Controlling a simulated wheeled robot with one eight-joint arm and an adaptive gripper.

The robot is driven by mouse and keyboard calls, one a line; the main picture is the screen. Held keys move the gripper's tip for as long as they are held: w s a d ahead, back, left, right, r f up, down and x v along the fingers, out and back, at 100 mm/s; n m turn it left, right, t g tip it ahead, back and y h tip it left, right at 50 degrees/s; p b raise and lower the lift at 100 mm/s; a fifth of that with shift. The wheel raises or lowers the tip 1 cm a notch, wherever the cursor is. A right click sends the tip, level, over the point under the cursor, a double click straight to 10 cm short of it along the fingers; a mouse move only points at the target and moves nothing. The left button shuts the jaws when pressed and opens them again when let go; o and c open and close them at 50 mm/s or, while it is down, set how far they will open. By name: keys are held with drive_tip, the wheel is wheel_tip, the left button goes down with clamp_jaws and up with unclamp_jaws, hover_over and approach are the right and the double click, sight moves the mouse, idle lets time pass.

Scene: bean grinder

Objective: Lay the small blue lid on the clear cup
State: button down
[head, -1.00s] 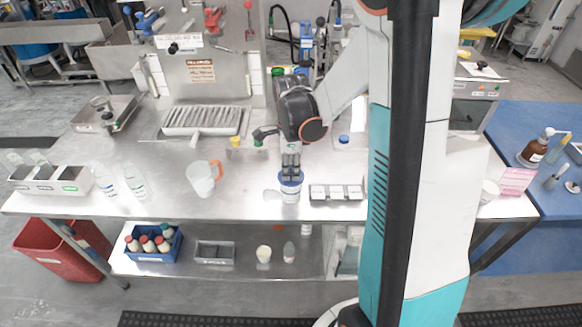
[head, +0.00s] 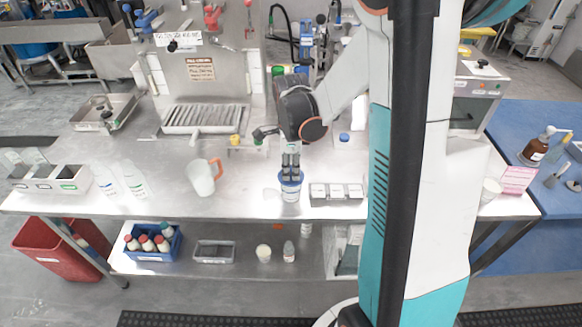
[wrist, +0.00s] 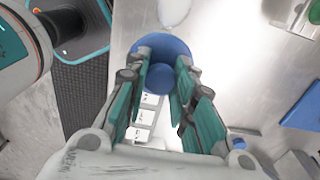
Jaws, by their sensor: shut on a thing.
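The small blue lid (head: 290,176) is between the fingers of my gripper (head: 290,170), near the front edge of the steel table. In the wrist view the lid (wrist: 165,50) is a blue disc with a smaller blue round part between the fingertips (wrist: 160,82). I cannot tell whether lid and cup touch. A pale round form lies beyond the lid in the wrist view; whether it is the cup is unclear.
A grey compartment tray (head: 336,193) stands close to the right of the cup. A jug with an orange handle (head: 202,180) stands to the left. Clear bottles (head: 134,180) are farther left. A blue-capped item (head: 344,138) is behind. The table between jug and cup is mostly bare.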

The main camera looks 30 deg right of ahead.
drive_tip(key=c, duration=1.3)
unclamp_jaws()
drive_tip(key=o, duration=0.6)
drive_tip(key=shift+r+p, duration=2.15)
drive_tip(key=shift+r, duration=0.9)
